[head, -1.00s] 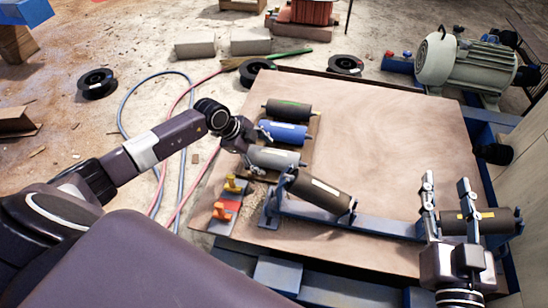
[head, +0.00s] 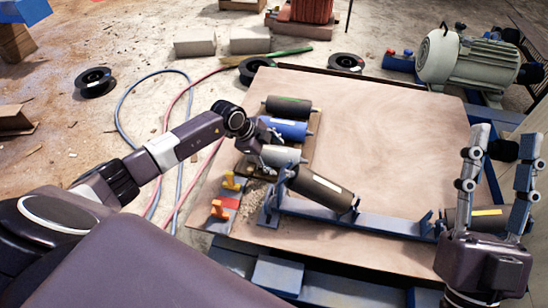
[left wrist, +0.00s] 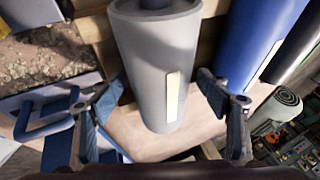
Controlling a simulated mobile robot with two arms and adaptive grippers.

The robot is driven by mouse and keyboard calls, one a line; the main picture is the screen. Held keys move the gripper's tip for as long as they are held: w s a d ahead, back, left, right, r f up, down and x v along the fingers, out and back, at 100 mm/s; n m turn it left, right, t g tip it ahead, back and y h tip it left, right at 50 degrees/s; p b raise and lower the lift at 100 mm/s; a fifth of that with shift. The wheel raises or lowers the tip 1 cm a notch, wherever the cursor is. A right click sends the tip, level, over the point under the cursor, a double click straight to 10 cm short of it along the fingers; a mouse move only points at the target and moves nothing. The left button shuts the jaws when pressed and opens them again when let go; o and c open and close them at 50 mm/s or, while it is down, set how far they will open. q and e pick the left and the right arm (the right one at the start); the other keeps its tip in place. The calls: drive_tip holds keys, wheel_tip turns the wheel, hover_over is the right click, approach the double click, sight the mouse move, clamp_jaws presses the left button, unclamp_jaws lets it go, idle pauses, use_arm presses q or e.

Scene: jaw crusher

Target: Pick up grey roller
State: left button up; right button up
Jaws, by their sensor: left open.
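The grey roller (head: 284,154) lies on a wooden rack on the board, between a blue roller (head: 288,130) and a tilted dark brown roller (head: 320,187). My left gripper (head: 264,137) is at its left end and hides part of it. In the left wrist view the grey roller (left wrist: 160,75), with a white label, lies between the two fingers of the open left gripper (left wrist: 162,88). Gaps show on both sides. My right gripper (head: 497,150) is open and raised at the right, with nothing between its fingers.
A black roller (head: 288,106) lies behind the blue one, which also shows in the left wrist view (left wrist: 250,40). A blue bracketed frame (head: 350,220) runs along the front. Orange-handled clamps (head: 220,210) stand at left. The board's middle (head: 385,130) is clear.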

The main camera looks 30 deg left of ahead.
use_arm(q)
drive_tip(key=shift+w+f, duration=0.1)
drive_tip(key=shift+f, duration=0.05)
drive_tip(key=shift+c, duration=0.6)
clamp_jaws()
drive_tip(key=shift+w, duration=0.1)
